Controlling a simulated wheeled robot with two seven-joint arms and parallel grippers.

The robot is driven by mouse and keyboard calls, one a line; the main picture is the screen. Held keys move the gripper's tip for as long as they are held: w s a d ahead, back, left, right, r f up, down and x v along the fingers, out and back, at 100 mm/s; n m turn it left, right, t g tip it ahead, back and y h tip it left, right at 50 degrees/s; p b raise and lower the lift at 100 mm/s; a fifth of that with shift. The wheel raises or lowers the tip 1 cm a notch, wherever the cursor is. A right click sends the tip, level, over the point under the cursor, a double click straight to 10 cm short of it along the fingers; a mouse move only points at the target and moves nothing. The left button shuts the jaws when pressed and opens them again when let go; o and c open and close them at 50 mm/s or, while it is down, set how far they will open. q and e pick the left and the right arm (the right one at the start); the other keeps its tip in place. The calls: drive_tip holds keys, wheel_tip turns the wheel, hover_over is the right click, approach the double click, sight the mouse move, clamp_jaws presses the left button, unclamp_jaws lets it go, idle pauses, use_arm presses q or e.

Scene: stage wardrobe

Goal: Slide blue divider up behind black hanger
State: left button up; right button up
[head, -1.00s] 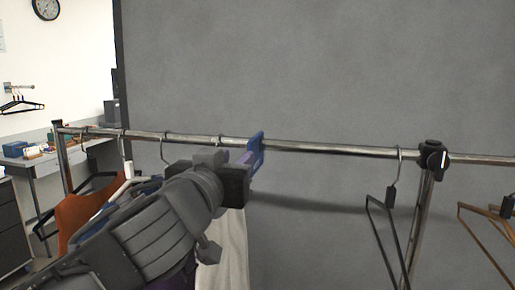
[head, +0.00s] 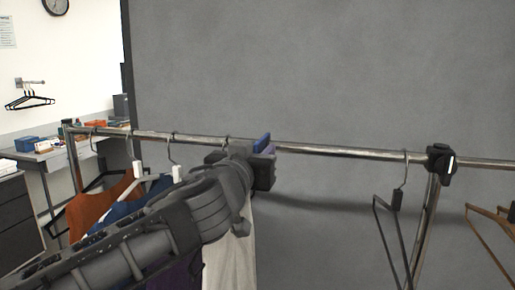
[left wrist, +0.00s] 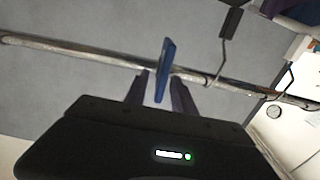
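The blue divider (head: 262,142) sits on the metal rail, and its top shows above my left gripper (head: 264,165) in the head view. The gripper hides its lower part there. In the left wrist view the divider (left wrist: 164,68) stands between the two fingers of my left gripper (left wrist: 160,90). Narrow gaps seem to show beside it, so the fingers look open around it. An empty black hanger (head: 396,200) hangs from the rail to the right, apart from the divider. My right gripper is not in view.
The rail (head: 335,150) is bare between the divider and the black hanger. A black clamp (head: 440,158) joins rail and post to the right of that hanger. Wooden hangers (head: 490,215) hang farther right. Garments, including an orange one (head: 100,208), hang at the left.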

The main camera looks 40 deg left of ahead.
use_arm(q)
drive_tip(key=shift+c, duration=0.3)
clamp_jaws()
idle(1.1)
